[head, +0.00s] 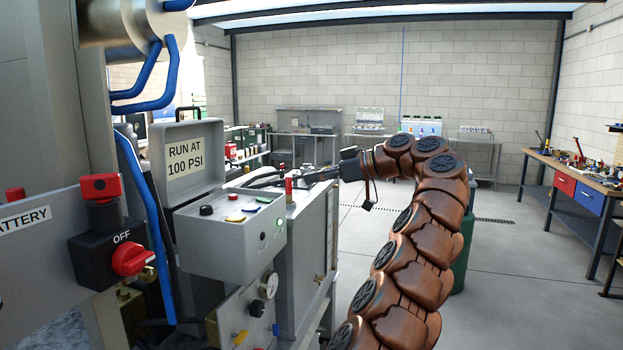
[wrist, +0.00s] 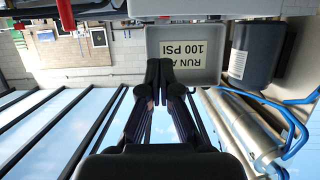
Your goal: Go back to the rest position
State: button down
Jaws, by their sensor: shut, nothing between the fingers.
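My gripper (head: 256,181) reaches left at the end of my brown segmented arm. Its fingers are close together with nothing visible between them. The fingertips are near the right side of a grey control box (head: 215,260) with an open lid (head: 187,165) marked "RUN AT 100 PSI". In the wrist view, which appears upside down, the dark gripper fingers (wrist: 159,64) are side by side and point at the lid (wrist: 190,72). I cannot tell whether the fingertips touch the box.
A black switch box (head: 104,245) with red knobs and blue pipes (head: 145,220) stand at the left. A grey cabinet (head: 312,250) stands below my gripper. A green cylinder (head: 463,255) is behind my arm. A workbench (head: 575,180) is at far right; the floor before it is open.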

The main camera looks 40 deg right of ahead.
dwell(0.4)
jog(key=a+g+y, duration=0.1)
jog(key=a, duration=0.5)
jog(key=w+a+g, duration=0.1)
jog(key=a+g, duration=0.1)
jog(key=a, duration=0.5)
jog(key=a+f+g+y, duration=0.1)
jog(key=a, duration=0.5)
jog(key=shift+w+a+g+y, duration=0.3)
jog(key=s+a+f+m+g+h, duration=0.1)
jog(key=s+a+f+g+h, duration=0.15)
jog(key=s+a+f, duration=0.65)
jog(key=s+a+f+m+g+h, duration=0.1)
jog(key=s+a+f+g, duration=0.5)
jog(key=a, duration=0.6)
jog(key=s+d+f+m+h, duration=0.2)
jog(key=s+f, duration=0.6)
jog(key=s, duration=0.4)
jog(key=s+d+f+m+g+h, duration=0.1)
jog(key=s+d+f+h, duration=0.3)
jog(key=s+f, duration=0.4)
jog(key=s+m, duration=0.1)
jog(key=s, duration=0.3)
jog(key=shift+d+h, duration=0.15)
jog(key=shift+h, duration=0.2)
